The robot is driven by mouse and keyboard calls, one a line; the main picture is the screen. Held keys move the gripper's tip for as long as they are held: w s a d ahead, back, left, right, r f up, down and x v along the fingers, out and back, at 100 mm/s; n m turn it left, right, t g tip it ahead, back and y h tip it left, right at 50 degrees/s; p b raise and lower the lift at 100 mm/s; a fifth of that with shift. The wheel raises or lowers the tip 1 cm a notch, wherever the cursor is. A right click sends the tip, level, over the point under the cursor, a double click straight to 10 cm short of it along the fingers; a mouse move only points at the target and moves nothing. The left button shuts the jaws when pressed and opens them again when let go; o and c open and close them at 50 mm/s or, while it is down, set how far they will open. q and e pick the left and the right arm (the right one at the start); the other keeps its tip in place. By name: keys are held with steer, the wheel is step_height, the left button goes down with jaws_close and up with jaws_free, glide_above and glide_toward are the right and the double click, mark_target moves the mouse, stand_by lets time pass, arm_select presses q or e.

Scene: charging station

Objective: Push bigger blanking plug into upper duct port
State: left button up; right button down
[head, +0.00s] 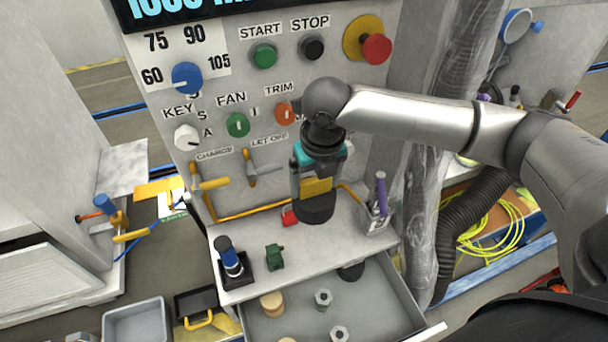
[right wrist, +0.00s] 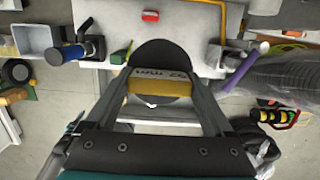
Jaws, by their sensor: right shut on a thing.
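My right gripper (head: 316,187) is shut on the yellow handle of a black round blanking plug (head: 316,208), held above the workbench shelf in front of the panel. In the right wrist view my right gripper (right wrist: 158,92) has one finger on each side of the yellow handle, and the wide dark disc of the plug (right wrist: 160,54) shows beyond it. Dark lettering is on the handle. I cannot make out the upper duct port in either view. My left gripper is not in view.
A shelf (head: 245,291) carries a blue-topped black device (head: 230,258), a green block (head: 274,256) and a purple-handled tool (head: 381,190). Below it, an open drawer (head: 385,315) holds several small parts. Wrapped ducting (head: 425,160) and a black corrugated hose (head: 460,220) stand at the right.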

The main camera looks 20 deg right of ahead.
mark_target(308, 208)
steer(key=shift+r, duration=0.25)
steer(key=m, duration=0.4)
steer(key=shift+s+a+r+h+b, duration=0.25)
steer(key=shift+a+h+b, duration=0.05)
steer(key=shift+a+b, duration=0.1)
steer(key=m, duration=0.4)
steer(key=shift+s+a+r+g, duration=0.3)
steer(key=m, duration=0.3)
steer(key=m+b, duration=0.1)
steer(key=shift+s+a+r+m+h, duration=0.3)
steer(key=shift+h, duration=0.1)
steer(key=m, duration=0.3)
steer(key=s+m+g+b, duration=0.1)
steer(key=m, duration=0.1)
steer(key=shift+a+r, duration=0.3)
steer(key=shift+r, duration=0.1)
steer(key=s+r+m+b, duration=0.1)
steer(key=m, duration=0.5)
steer(key=s+a+r+m+g+y, duration=0.1)
steer(key=m, duration=0.5)
steer(key=s+r+m+g+b, duration=0.1)
steer(key=m, duration=0.4)
steer(key=shift+s+a+m+y+b, duration=0.15)
steer(key=shift+s+m+y+b, duration=0.15)
steer(key=shift+m+b, duration=0.1)
